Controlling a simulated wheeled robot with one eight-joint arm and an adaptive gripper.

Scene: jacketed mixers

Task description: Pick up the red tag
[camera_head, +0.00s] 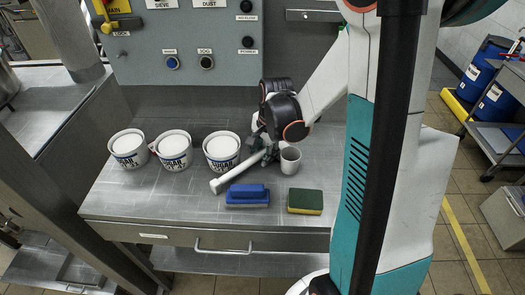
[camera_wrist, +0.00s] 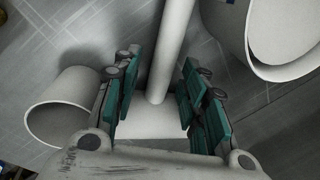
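A small reddish piece (camera_head: 153,147) shows between the left and middle tubs; I cannot tell whether it is the red tag. No other red tag is clearly visible in either view. My gripper (camera_head: 262,148) is low over the bench, between the right tub and the grey cup. In the wrist view my gripper (camera_wrist: 160,95) has its green-padded fingers spread apart. A white rod (camera_head: 238,171) extends from between them in the head view. The rod (camera_wrist: 172,45) also shows in the wrist view, with gaps beside it; I see no grip on it.
Three white tubs, left (camera_head: 128,150), middle (camera_head: 174,151) and right (camera_head: 221,152), stand on the metal bench (camera_head: 135,205). A grey cup (camera_head: 290,161) is right of my gripper. The bench's front left is clear.

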